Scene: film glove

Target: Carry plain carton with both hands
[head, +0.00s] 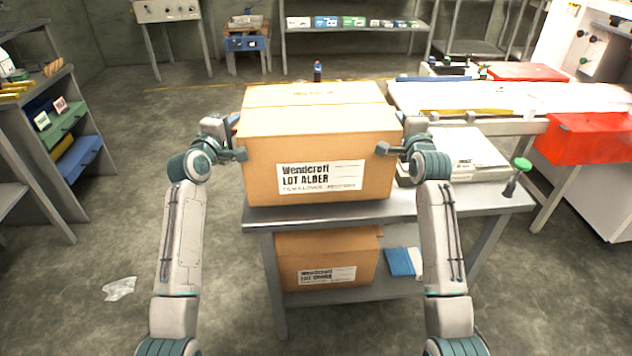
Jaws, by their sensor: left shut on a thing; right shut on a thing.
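A large plain carton (318,150) with a white label reading "Wendcroft LOT ALDER" is at the centre of the head view, on or just over a grey metal table (420,206). I cannot tell whether its base touches the table top. My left gripper (240,154) is shut at the carton's left side, near its front corner. My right gripper (384,149) is shut at the right side, near the front right corner. A second labelled carton (300,257) stands on the table's lower shelf.
A grey-white device (480,172) and a green-topped tool (516,178) stand right of the carton. A blue item (400,262) lies on the lower shelf. Left is a shelf rack (75,155); right are a red bin (590,140) and white bench (520,97). Crumpled plastic (119,289) lies on open floor.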

